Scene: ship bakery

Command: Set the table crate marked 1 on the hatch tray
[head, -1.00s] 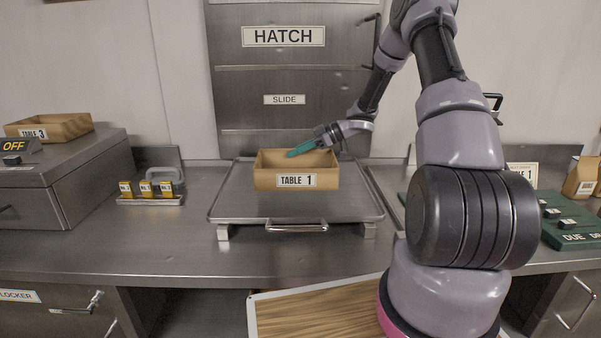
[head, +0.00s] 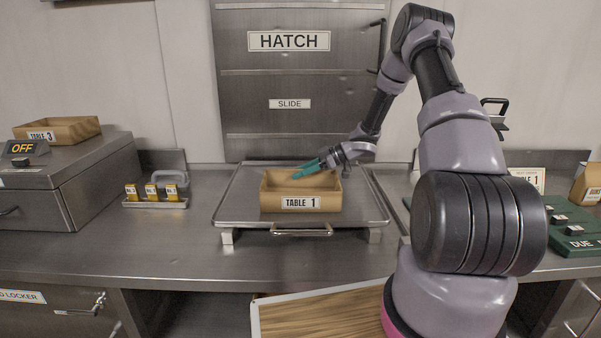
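The table crate marked 1 (head: 271,200) is an open tan box with a "TABLE 1" label on its front. It is upright over the middle of the hatch tray (head: 235,212), a flat metal tray with a front handle, below the hatch. The crate looks to be resting on the tray; its underside is hidden. My gripper (head: 304,170) reaches in from the right, its teal fingers at the crate's far side, reaching over its inside. It appears shut on the crate, though the exact contact is hidden.
Another crate, marked "TABLE 3" (head: 70,129), sits on the metal box at the left. A small rack with yellow tags (head: 155,203) stands left of the tray. A green board (head: 573,240) lies at the right. A wood-topped board (head: 330,318) is below the counter edge.

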